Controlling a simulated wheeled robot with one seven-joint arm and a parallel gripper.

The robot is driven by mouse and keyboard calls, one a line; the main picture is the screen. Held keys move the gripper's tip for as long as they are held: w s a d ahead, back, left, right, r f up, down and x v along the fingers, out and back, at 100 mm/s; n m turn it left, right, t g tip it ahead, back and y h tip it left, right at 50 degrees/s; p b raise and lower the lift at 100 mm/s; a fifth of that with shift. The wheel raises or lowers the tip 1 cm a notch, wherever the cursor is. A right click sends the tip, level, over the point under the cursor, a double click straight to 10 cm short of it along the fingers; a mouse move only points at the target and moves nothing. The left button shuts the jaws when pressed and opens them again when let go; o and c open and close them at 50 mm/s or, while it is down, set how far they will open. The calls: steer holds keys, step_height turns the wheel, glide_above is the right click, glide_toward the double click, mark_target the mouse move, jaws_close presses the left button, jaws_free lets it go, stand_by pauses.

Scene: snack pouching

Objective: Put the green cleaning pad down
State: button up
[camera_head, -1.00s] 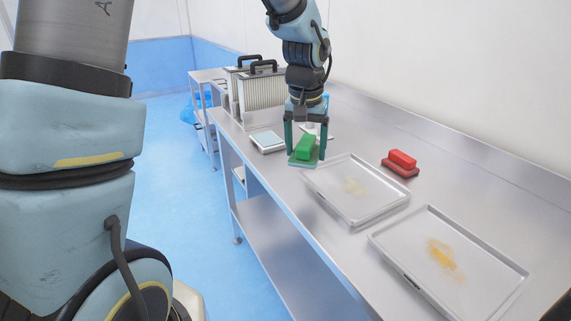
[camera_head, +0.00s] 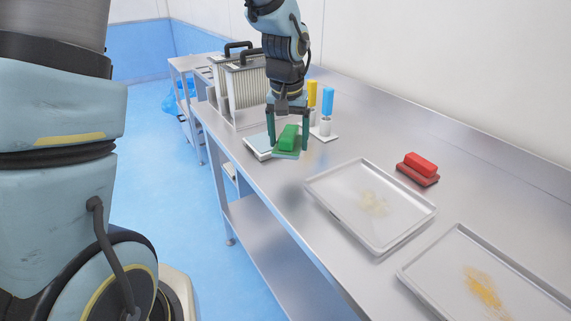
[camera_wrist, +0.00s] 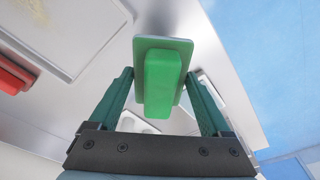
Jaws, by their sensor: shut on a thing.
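The pad seems to be held above the steel table, next to a small white scale (camera_head: 258,146), though the exact gap is hard to judge. In the wrist view the pad (camera_wrist: 160,82) sits between the fingertips of my gripper (camera_wrist: 160,85), with table surface behind it.
A near tray (camera_head: 330,197) with a pale stain and another tray (camera_head: 420,270) with an orange stain lie to the right. A red pad (camera_head: 420,165) rests behind them. Yellow (camera_head: 312,94) and blue (camera_head: 327,101) handled tools stand behind my gripper. Racks (camera_head: 246,90) stand farther left.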

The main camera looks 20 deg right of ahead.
mark_target(288, 136)
step_height(288, 136, down, 8)
steer(key=shift+r+p, duration=0.1)
steer(key=shift+p, duration=0.55)
steer(key=o, duration=1)
steer(key=r, duration=0.4)
steer(key=s+r+b, duration=0.1)
steer(key=r, duration=0.3)
steer(key=a+r, duration=0.1)
steer(key=r, duration=0.3)
steer(key=shift+s+b, duration=0.25)
steer(key=shift+b, duration=0.1)
steer(key=s+a+f+n, duration=0.1)
steer(key=a+n, duration=0.1)
steer(key=a, duration=1.2)
steer(key=s+a+f+n, duration=0.1)
steer(key=a+f+n, duration=0.1)
steer(key=a, duration=1.3)
steer(key=shift+s+f+n+y, duration=0.2)
steer(key=shift+n+y, duration=0.2)
steer(key=shift+n, duration=0.4)
